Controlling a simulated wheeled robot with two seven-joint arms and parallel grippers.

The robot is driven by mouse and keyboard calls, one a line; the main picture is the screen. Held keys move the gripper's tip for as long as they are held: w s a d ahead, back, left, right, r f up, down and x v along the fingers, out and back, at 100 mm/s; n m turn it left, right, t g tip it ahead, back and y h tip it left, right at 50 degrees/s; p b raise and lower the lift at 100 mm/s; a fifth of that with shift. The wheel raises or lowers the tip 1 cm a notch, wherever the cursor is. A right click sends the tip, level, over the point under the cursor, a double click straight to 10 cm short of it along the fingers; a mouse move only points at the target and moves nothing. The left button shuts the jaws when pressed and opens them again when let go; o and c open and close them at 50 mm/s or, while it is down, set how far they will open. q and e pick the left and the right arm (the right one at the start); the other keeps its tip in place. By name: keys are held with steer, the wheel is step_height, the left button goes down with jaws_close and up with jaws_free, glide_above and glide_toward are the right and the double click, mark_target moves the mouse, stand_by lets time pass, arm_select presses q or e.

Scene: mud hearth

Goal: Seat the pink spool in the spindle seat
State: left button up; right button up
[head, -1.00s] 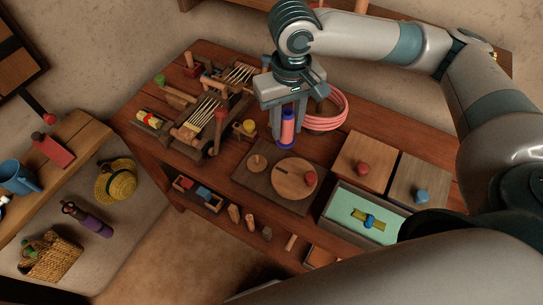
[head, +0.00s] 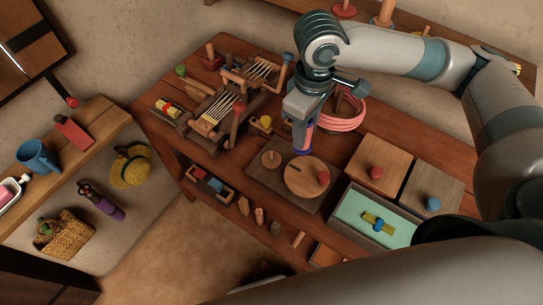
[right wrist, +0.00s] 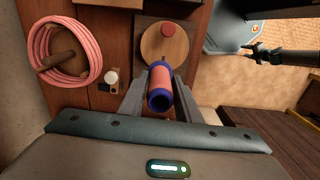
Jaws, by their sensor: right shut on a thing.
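The pink spool (head: 308,137) has blue-purple ends and hangs upright from my right gripper (head: 303,128). In the right wrist view the spool (right wrist: 160,85) sits between the two fingers, its hollow blue end facing the camera. In the head view its lower end overlaps the far edge of a dark board (head: 257,174); whether it touches the board is unclear. I cannot tell which part is the spindle seat. My left gripper is not visible.
A coil of pink rope (head: 345,118) lies behind the gripper. Right are knobbed lids (head: 370,160) and an open green-lined compartment (head: 348,208).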

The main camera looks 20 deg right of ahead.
steer(key=s+n, duration=0.1)
steer(key=n, duration=0.4)
steer(key=s+n+p, duration=0.1)
steer(key=n, duration=0.5)
steer(key=s+f+n+p, duration=0.1)
steer(key=s+n, duration=0.1)
steer(key=n, duration=0.4)
steer(key=shift+a+f, duration=0.1)
steer(key=shift+a, duration=0.05)
steer(key=p, duration=0.3)
glide_above(271, 153)
step_height(271, 153, down, 7)
steer(key=shift+w+r, duration=0.1)
steer(key=shift+f+p, duration=1)
steer(key=shift+f, duration=1.1)
